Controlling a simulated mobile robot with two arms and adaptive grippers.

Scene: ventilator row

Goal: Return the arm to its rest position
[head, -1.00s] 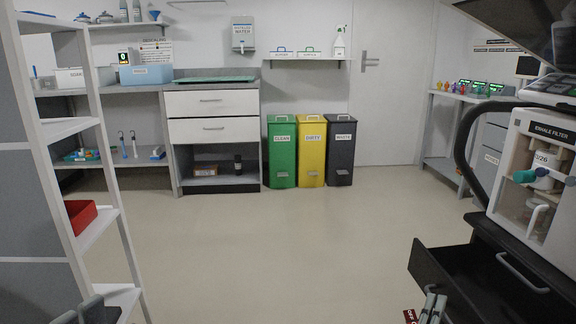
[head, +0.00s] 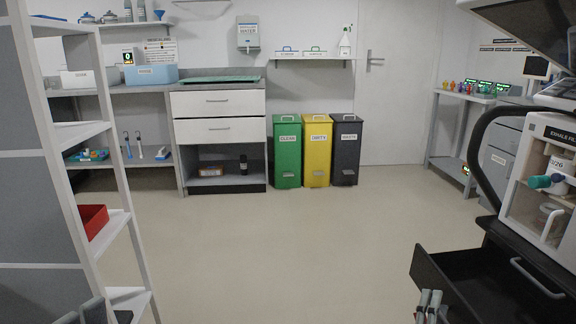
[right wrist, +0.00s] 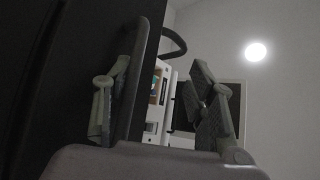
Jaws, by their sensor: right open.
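My right gripper (head: 431,296) shows at the bottom right of the head view, pointing up, beside the open black drawer (head: 470,285). Its fingers are apart and hold nothing. Grey parts at the bottom left of the head view look like my left gripper (head: 92,312). They are cut off by the frame edge, so its jaws cannot be judged.
The ventilator cabinet (head: 545,165), marked exhale filter, stands at the right above the open drawer. A white shelf rack (head: 125,225) with a red tray (head: 92,220) stands at the left. Green (head: 287,155), yellow (head: 317,155) and dark (head: 346,155) bins stand at the back. The middle floor is clear.

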